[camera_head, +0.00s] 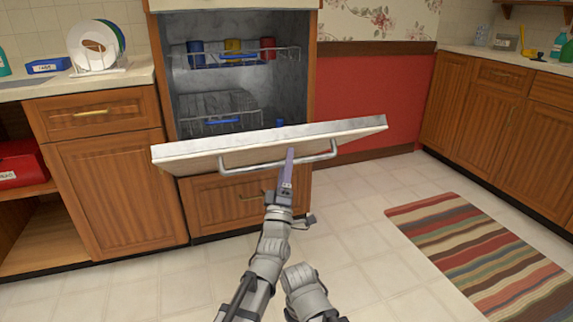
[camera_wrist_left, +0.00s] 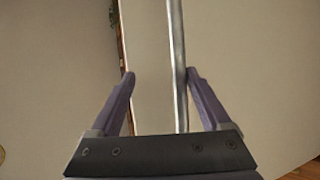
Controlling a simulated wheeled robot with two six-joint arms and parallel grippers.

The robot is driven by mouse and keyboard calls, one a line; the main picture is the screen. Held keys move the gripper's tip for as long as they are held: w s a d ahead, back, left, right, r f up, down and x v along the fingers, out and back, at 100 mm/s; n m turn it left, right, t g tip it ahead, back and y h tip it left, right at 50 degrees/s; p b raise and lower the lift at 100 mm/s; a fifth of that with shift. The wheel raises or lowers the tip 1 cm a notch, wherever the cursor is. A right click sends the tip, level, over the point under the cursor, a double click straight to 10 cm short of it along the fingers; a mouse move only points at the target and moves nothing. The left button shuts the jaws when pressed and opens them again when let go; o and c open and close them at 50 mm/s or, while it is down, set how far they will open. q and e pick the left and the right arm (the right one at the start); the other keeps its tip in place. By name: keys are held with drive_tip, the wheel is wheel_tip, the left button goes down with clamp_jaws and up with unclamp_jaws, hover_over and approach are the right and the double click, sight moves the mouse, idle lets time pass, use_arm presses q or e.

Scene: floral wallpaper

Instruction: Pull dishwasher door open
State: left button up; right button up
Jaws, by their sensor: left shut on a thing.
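The dishwasher (camera_head: 235,95) is in the middle of the head view. Its door (camera_head: 340,128) is tilted well down from the opening, with the inside and racks in sight above it. A silver bar handle (camera_head: 235,165) runs along the door's front. My left gripper (camera_head: 289,160) reaches up from below and is shut on the handle. In the left wrist view, the handle bar (camera_wrist_left: 177,60) runs between the two gripper fingers (camera_wrist_left: 160,78), nearer the right finger. The door's pale panel (camera_wrist_left: 148,60) shows beside the bar. My right gripper is not in view.
The upper rack (camera_head: 240,57) holds several cups, and a lower rack (camera_head: 220,112) sits beneath. Wooden cabinets (camera_head: 110,185) stand at left, with more (camera_head: 500,115) at right. A striped rug (camera_head: 475,250) lies on the right floor. The tiled floor (camera_head: 360,230) before the door is otherwise clear.

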use_arm(q)
drive_tip(key=s+a+f+b, duration=0.2)
drive_tip(key=s+f+b, duration=0.1)
drive_tip(key=f+b, duration=0.3)
drive_tip(key=shift+s+f, duration=0.35)
drive_tip(key=shift+s, duration=0.05)
idle(0.3)
drive_tip(key=shift+c, duration=0.2)
